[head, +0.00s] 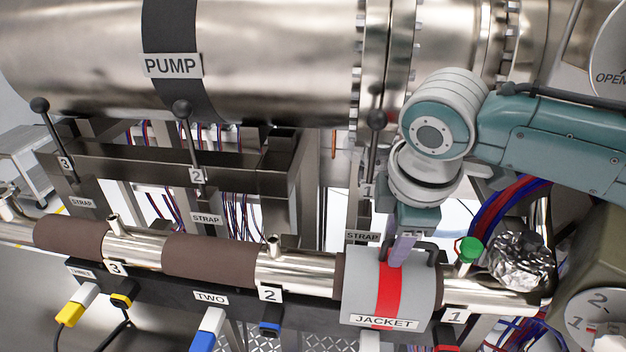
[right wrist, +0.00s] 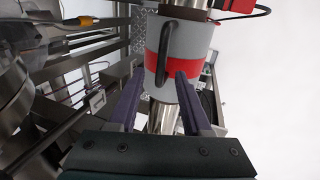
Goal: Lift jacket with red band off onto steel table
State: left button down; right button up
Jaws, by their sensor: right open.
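The grey jacket (head: 358,290) with a red band sits around the steel pipe at the right, beside the number 1 tag, with a "JACKET" label on its front. It has dark handles on top. My right gripper (head: 402,250) is above it, pointing down at its top. In the right wrist view the jacket (right wrist: 189,50) is straight ahead, and its dark handle (right wrist: 163,65) stands between the two open purple fingers of my right gripper (right wrist: 158,85). Whether the fingers touch the jacket I cannot tell. My left gripper is not in view. The steel table (head: 25,145) may be the one at the far left.
The large pump cylinder (head: 270,60) spans the back. Upright levers with black knobs (head: 182,108) stand before it. A green-capped port (head: 468,247) and a foil-wrapped elbow (head: 522,258) are right of the jacket. Brown sleeves (head: 210,258) cover the pipe to the left.

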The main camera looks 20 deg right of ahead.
jog(key=shift+x, duration=0.85)
grip_shut()
dwell(0.8)
